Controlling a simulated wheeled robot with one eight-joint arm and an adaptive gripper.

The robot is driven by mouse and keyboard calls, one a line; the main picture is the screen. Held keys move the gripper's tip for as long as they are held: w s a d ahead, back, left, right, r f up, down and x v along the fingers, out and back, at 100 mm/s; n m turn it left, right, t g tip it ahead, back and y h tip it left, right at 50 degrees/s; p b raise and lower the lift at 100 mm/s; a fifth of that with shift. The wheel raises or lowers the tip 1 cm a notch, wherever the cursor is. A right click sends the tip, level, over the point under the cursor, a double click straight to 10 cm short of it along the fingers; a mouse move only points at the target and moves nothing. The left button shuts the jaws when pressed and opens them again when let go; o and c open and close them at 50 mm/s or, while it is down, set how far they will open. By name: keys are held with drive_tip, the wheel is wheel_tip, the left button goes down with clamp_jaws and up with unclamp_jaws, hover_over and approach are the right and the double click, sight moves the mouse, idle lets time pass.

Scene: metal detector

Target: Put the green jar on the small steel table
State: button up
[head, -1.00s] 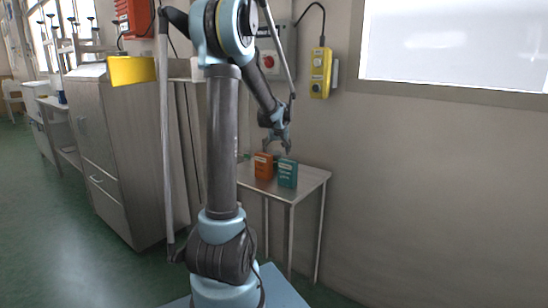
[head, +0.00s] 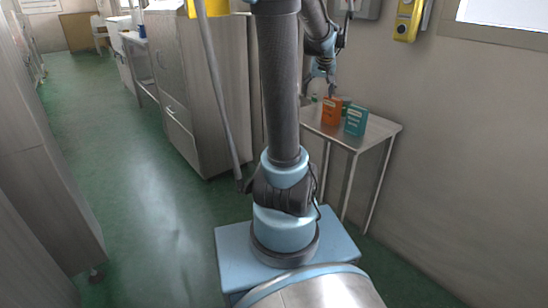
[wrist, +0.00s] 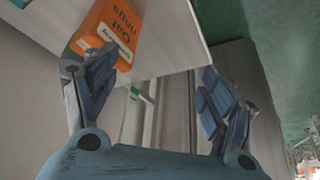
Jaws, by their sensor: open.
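The small steel table (head: 378,131) stands against the wall, right of my arm in the head view. An orange box (head: 331,110) and a teal box (head: 356,120) stand upright on it. A small dark green patch (head: 345,103) shows between and behind the boxes; I cannot tell whether it is the green jar. No jar is clearly recognisable. My gripper (head: 331,92) is just above the table's left end, close to the orange box. In the wrist view my gripper (wrist: 158,88) is open with nothing visibly held; the orange box (wrist: 104,32) is beyond its left finger.
A grey cabinet (head: 220,100) stands left of the table. A tall cabinet (head: 40,150) is at the left edge. Green floor (head: 140,180) is open between them. A yellow control box (head: 408,20) hangs on the wall. Small coloured items (wrist: 305,160) show in the wrist view's corner.

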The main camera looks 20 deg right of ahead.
drive_tip(key=s+a+f+n+g+y, duration=0.1)
drive_tip(key=s+a+f, duration=0.1)
drive_tip(key=s+a, duration=0.6)
drive_tip(key=s+a+f+n, duration=0.1)
drive_tip(key=s+a+f, duration=0.25)
drive_tip(key=a, duration=0.75)
drive_tip(key=s+a+f+n+g, duration=0.1)
drive_tip(key=s+a+f, duration=0.3)
drive_tip(key=s, duration=0.3)
drive_tip(key=s+a+f+g, duration=0.1)
drive_tip(key=s+a+f, duration=0.3)
drive_tip(key=s, duration=0.3)
drive_tip(key=shift+s+a+f+n, duration=0.2)
drive_tip(key=shift+s+a+n, duration=0.1)
drive_tip(key=shift+a+n, duration=0.1)
